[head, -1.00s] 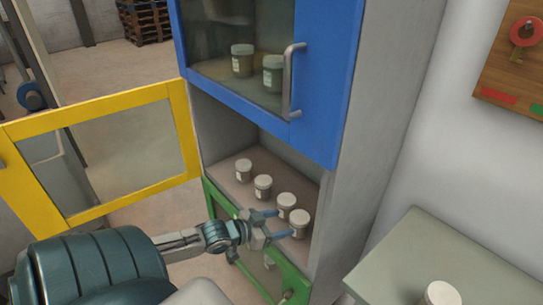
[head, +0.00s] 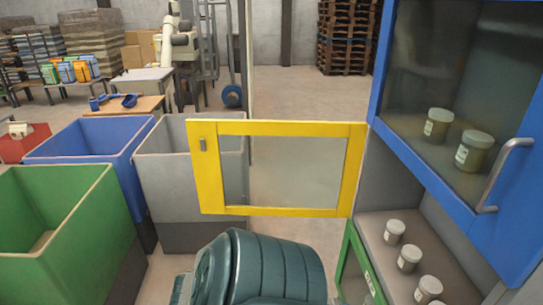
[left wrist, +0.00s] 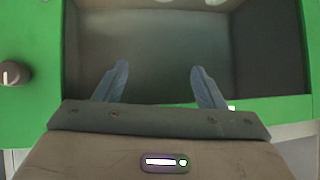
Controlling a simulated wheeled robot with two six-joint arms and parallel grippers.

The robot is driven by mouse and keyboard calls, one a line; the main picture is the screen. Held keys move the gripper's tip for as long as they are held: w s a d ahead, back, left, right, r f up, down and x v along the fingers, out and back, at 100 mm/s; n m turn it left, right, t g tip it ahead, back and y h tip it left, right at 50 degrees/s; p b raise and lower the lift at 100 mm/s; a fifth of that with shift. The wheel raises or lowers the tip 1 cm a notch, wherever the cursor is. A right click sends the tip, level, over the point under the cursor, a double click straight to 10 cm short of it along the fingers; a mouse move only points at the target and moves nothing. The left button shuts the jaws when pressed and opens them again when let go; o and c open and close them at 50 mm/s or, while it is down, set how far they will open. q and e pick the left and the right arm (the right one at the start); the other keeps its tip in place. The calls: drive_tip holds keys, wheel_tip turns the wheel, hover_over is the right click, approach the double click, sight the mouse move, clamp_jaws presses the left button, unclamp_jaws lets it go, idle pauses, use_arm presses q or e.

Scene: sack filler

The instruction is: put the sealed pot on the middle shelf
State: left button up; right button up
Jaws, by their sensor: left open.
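The middle shelf (head: 382,256) is the compartment below the blue-framed door, with its yellow-framed door (head: 282,212) swung wide open to the left. White-lidded pots stand on it in a row: one (head: 395,232), a second (head: 409,258) and a third (head: 428,288) at the picture's lower edge. I cannot tell whether any of them is the sealed pot. My left gripper (left wrist: 160,68) is open and empty in the left wrist view, in front of the green-framed lower door (left wrist: 285,110). Its fingers are outside the head view. My right gripper is in neither view.
The blue door (head: 505,235) is shut, with two pots behind its glass. A green bin (head: 75,225), a blue bin (head: 75,150) and a grey bin (head: 185,190) stand on the left. Open floor (head: 295,85) lies behind the yellow door.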

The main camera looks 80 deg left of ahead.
use_arm(q)
drive_tip(key=s+d+f+n+g+y, duration=0.1)
drive_tip(key=s+d+f+g, duration=0.1)
drive_tip(key=s+f, duration=0.45)
drive_tip(key=s+d+f+g, duration=0.15)
drive_tip(key=s+f, duration=0.25)
drive_tip(key=f, duration=0.5)
drive_tip(key=s+d+f+g, duration=0.2)
drive_tip(key=s+d+f, duration=0.4)
drive_tip(key=s, duration=0.3)
drive_tip(key=s+d+f+g+h, duration=0.1)
drive_tip(key=s+d+f+g, duration=0.2)
drive_tip(key=s+d+f, duration=0.4)
drive_tip(key=s+d, duration=0.2)
drive_tip(key=s, duration=0.1)
drive_tip(key=shift+s+m+g, duration=0.15)
drive_tip(key=shift+m+g, duration=0.2)
drive_tip(key=shift+m, duration=0.05)
